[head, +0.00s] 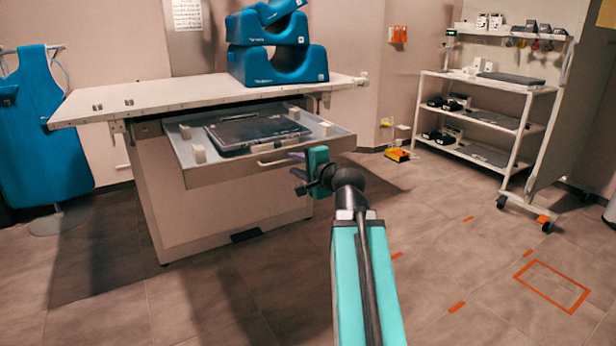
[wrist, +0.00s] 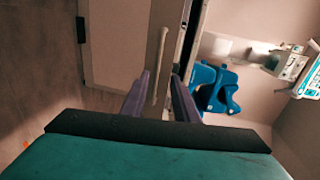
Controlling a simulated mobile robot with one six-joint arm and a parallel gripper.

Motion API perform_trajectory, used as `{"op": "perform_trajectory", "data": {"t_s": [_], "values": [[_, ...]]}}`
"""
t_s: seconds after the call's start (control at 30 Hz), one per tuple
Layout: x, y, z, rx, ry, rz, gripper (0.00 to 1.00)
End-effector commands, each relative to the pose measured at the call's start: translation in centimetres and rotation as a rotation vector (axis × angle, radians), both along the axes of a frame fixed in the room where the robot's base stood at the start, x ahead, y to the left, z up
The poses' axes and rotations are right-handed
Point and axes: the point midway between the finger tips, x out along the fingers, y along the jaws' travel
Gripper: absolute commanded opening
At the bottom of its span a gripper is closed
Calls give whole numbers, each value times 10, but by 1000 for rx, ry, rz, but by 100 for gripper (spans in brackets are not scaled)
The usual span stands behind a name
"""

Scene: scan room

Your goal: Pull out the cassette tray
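The cassette tray (head: 200,174) is a pale, shallow drawer that sticks out from under the white table top. A dark flat cassette (head: 256,131) lies in it. A pale bar handle (head: 270,163) is on the tray's front face; it also shows in the wrist view (wrist: 158,60), running up the picture. My gripper (head: 293,164), teal with purple fingers, is at the handle's right end in the head view. In the wrist view my gripper (wrist: 159,76) is open, with one finger on each side of the handle. I cannot tell whether either finger touches it.
Blue positioning cushions (head: 275,62) rest on the table top (head: 130,94). A blue apron (head: 48,135) hangs at the left. A white shelf cart (head: 490,125) stands at the right. The floor at front right is clear, with an orange marked rectangle (head: 578,300).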

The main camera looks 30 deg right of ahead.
Motion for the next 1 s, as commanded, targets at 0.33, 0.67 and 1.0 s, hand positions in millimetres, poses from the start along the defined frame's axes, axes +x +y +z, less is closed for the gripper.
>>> {"op": "perform_trajectory", "data": {"t_s": [0.33, 0.67, 1.0], "values": [[-8, 0, -2, -1, 0, -4, 27], [-24, 2, 0, 0, 2, -7, 27], [-48, 3, 5, -1, 3, -6, 27]]}}
